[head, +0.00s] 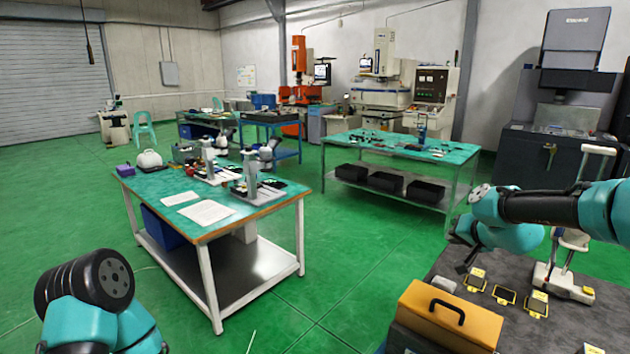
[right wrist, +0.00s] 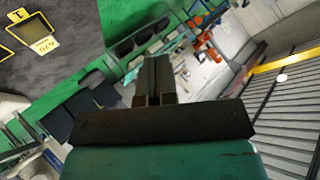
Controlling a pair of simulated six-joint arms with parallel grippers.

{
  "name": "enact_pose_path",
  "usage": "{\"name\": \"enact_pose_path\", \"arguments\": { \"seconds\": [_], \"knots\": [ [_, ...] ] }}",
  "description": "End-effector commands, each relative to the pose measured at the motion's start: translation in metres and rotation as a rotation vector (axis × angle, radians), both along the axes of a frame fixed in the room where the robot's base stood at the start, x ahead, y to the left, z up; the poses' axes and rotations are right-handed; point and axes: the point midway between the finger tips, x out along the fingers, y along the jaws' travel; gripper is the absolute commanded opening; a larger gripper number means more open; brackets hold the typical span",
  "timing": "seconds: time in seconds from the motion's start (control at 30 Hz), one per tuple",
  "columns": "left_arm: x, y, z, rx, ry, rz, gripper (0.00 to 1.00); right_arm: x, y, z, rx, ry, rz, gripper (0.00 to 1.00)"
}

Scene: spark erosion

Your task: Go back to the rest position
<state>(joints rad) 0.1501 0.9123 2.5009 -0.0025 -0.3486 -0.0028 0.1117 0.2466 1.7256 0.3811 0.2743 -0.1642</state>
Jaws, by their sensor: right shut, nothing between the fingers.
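My right gripper (head: 466,252) is partly visible in the head view, small and dark, over the left edge of the dark grey worktop (head: 447,262) at the right. In the right wrist view its two fingers (right wrist: 154,68) are together, with nothing held between them. My right arm comes in from the right edge, teal and black. My left arm shows only as a teal and black joint at the lower left; its gripper is out of the picture.
An orange case (head: 450,312) with a black handle stands at the worktop's front. Several yellow-framed tags (head: 505,295) and a white stand (head: 560,272) are on the worktop. A green-topped table (head: 150,185) stands at the left. Green floor (head: 345,265) lies open between.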

Motion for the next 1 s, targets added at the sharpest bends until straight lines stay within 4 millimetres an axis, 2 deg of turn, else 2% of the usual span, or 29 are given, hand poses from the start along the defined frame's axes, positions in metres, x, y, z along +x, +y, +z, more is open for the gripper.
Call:
{"name": "enact_pose_path", "arguments": {
  "seconds": [0.03, 0.2, 0.37, 0.5, 0.6, 0.73, 0.87, 1.0],
  "knots": [
    [0.000, 0.000, 0.000, 0.000, 0.000, 0.000, 0.43, 0.001, 0.030, -0.001, 0.003, -0.019, 0.020, 0.00],
    [0.000, 0.000, 0.000, 0.000, 0.000, 0.000, 0.43, -0.002, 0.106, -0.003, 0.007, -0.079, 0.055, 0.00],
    [0.000, 0.000, 0.000, 0.000, 0.000, 0.000, 0.43, -0.011, 0.157, -0.010, 0.011, -0.112, 0.074, 0.00],
    [0.000, 0.000, 0.000, 0.000, 0.000, 0.000, 0.43, -0.024, 0.194, -0.029, 0.013, -0.115, 0.082, 0.00],
    [0.000, 0.000, 0.000, 0.000, 0.000, 0.000, 0.43, -0.033, 0.211, -0.053, 0.015, -0.094, 0.078, 0.00],
    [0.000, 0.000, 0.000, 0.000, 0.000, 0.000, 0.43, -0.044, 0.221, -0.091, 0.018, -0.043, 0.063, 0.00],
    [0.000, 0.000, 0.000, 0.000, 0.000, 0.000, 0.43, -0.056, 0.222, -0.135, 0.021, 0.028, 0.040, 0.00],
    [0.000, 0.000, 0.000, 0.000, 0.000, 0.000, 0.43, -0.076, 0.216, -0.192, 0.021, 0.131, 0.011, 0.00]
  ]
}}
